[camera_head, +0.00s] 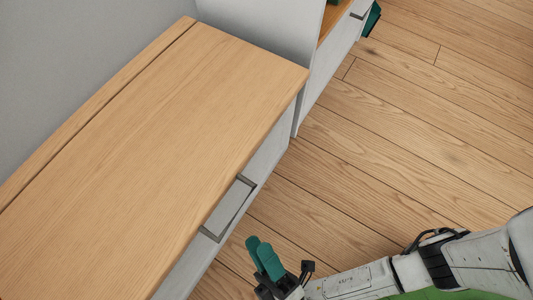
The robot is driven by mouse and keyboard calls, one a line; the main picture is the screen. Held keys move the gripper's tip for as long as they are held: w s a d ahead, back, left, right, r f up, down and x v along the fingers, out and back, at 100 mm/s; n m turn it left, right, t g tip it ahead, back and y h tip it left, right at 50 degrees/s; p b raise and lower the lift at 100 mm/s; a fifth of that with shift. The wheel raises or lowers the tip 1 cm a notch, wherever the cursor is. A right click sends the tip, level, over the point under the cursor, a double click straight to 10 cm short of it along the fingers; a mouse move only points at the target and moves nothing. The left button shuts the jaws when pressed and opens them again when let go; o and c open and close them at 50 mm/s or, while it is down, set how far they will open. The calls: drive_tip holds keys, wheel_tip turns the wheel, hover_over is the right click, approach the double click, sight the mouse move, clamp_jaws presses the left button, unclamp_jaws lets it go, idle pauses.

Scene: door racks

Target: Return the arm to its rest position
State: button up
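My gripper (262,256) with its teal fingers is at the bottom centre, in front of the wooden-topped cabinet's drawer front. The two fingers overlap in this view, so whether they are apart or together is unclear. I see nothing held between them. My white arm stretches from the lower right corner to the gripper, low over the floor side of the cabinet.
The cabinet (150,130) has a light wood top, bare, and a grey drawer handle (230,207) close to my gripper. A taller white unit (330,62) stands behind it, with a teal object (372,20) at its far side. The wooden floor (410,130) at right is clear.

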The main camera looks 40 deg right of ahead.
drive_tip(key=shift+w+d+r, duration=0.1)
drive_tip(key=shift+w, duration=0.05)
idle(0.5)
drive_tip(key=w+d+m+g+h+p, duration=0.1)
drive_tip(key=w+d+m+g+h, duration=0.3)
drive_tip(key=d+g, duration=0.35)
drive_tip(key=w+d+m+g+h+p, duration=0.1)
drive_tip(key=w+d+m+g+h, duration=0.2)
drive_tip(key=d+m+g+h, duration=0.4)
drive_tip(key=s+d+f+m+g+y+p, duration=0.1)
drive_tip(key=s+d+f+g+y, duration=0.15)
drive_tip(key=d+g+y, duration=0.3)
drive_tip(key=s+d+f+m+g+y+p, duration=0.1)
drive_tip(key=s+d+f+g+y, duration=0.1)
drive_tip(key=d+f+g+y, duration=0.3)
wheel_tip(320, 180, up, 42)
drive_tip(key=a+t+y+p, duration=0.1)
drive_tip(key=y+p, duration=0.5)
drive_tip(key=p, duration=3.3)
drive_tip(key=shift+s+a+n+t+p, duration=0.15)
drive_tip(key=shift+a+n+t+p, duration=0.2)
drive_tip(key=shift+a, duration=0.35)
